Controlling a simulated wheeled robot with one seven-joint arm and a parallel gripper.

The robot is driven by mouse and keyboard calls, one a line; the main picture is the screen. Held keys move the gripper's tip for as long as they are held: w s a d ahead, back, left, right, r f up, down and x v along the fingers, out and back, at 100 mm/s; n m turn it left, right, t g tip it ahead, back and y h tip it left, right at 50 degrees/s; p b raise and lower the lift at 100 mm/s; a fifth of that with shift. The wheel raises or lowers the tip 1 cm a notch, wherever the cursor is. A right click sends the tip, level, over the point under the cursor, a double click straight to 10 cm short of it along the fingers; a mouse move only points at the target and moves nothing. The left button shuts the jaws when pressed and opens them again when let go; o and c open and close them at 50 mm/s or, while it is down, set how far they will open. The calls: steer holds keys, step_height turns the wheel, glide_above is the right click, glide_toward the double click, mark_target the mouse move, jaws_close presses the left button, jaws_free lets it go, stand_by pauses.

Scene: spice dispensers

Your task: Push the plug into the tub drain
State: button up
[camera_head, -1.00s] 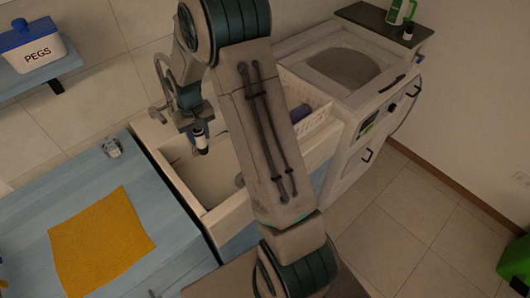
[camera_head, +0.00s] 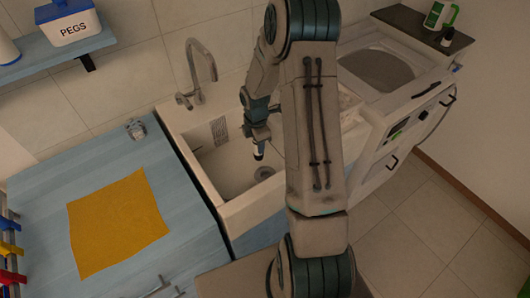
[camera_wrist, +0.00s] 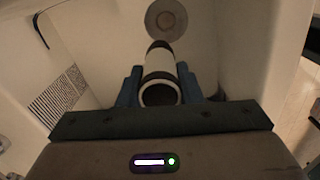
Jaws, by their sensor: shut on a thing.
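My gripper (camera_wrist: 160,88) is shut on a short black-and-white cylinder (camera_wrist: 161,64), which looks like the plug. In the head view the cylinder (camera_head: 258,151) hangs down from my gripper, inside the white tub (camera_head: 225,170). The round grey drain (camera_head: 264,173) is on the tub floor, just below the cylinder's lower end in the picture. In the wrist view the drain (camera_wrist: 166,20) lies beyond the cylinder's far end, nearly in line with it. A gap shows between them; its depth is hard to tell.
A curved tap (camera_head: 198,75) stands at the tub's back edge. A blue counter (camera_head: 100,175) with a yellow cloth (camera_head: 120,222) is to the left. A white machine (camera_head: 400,120) stands to the right. My arm hides the tub's right part.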

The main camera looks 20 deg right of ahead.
steer(key=shift+s+d+f+n+b, duration=0.1)
steer(key=shift+s+d+f+n, duration=0.2)
steer(key=shift+f+n, duration=0.65)
steer(key=shift+s+d+f+n+b, duration=0.2)
steer(key=shift+d+f+n, duration=0.2)
steer(key=shift+n, duration=1.05)
steer(key=shift+s+d+f+n+b, duration=0.1)
steer(key=shift+s+d+f+n, duration=0.35)
steer(key=shift+n, duration=0.75)
steer(key=shift+w+a+f, duration=0.1)
steer(key=shift+w+f, duration=0.05)
steer(key=shift+w, duration=0.1)
steer(key=shift+f+b, duration=2)
steer(key=shift+f, duration=0.85)
steer(key=shift+f+b, duration=1.15)
steer(key=shift+f, duration=0.45)
steer(key=o, duration=1.1)
steer(key=shift+c, duration=0.2)
steer(key=shift+r, duration=0.1)
